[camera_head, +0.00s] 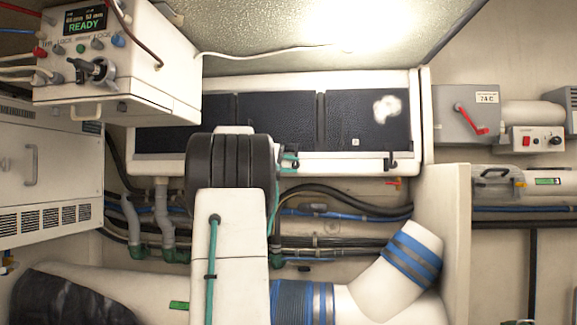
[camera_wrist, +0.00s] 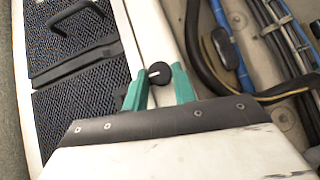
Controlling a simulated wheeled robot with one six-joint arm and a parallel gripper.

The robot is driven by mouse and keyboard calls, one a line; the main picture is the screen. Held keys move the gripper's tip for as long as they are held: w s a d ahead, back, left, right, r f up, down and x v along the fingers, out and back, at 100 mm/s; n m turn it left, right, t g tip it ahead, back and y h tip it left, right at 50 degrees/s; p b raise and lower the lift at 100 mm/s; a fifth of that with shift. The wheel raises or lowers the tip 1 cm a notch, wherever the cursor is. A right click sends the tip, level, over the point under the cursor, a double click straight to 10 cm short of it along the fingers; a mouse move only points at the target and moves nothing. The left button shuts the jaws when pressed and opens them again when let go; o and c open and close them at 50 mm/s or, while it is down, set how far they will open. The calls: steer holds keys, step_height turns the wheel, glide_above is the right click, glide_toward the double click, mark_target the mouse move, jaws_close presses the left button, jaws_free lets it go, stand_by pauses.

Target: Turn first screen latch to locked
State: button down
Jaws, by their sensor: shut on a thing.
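A round black latch knob (camera_wrist: 159,74) with a short white mark sits on the pale frame rail (camera_wrist: 150,30) beside the dark mesh screens (camera_wrist: 75,45) in the wrist view. The white mark lies on the knob's left side, roughly across the rail. My gripper (camera_wrist: 160,80) has its teal fingers on either side of the knob and is shut on it. In the head view my gripper (camera_head: 290,160) is at the lower rail of the framed screens (camera_head: 278,118), partly behind my arm. A second black latch (camera_head: 390,162) shows farther right on that rail. The knob itself is hard to make out there.
A control box (camera_head: 115,60) reading READY hangs at the upper left. Hoses and cables (camera_head: 345,212) run below the screens. A grey switch box with a red lever (camera_head: 470,118) is on the right wall. A pale upright panel (camera_head: 440,230) stands right of the hoses.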

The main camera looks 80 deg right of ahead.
steer(key=c, duration=1.1)
jaws_free()
steer(key=shift+c, duration=0.2)
steer(key=v, duration=0.7)
steer(key=shift+w+a, duration=0.3)
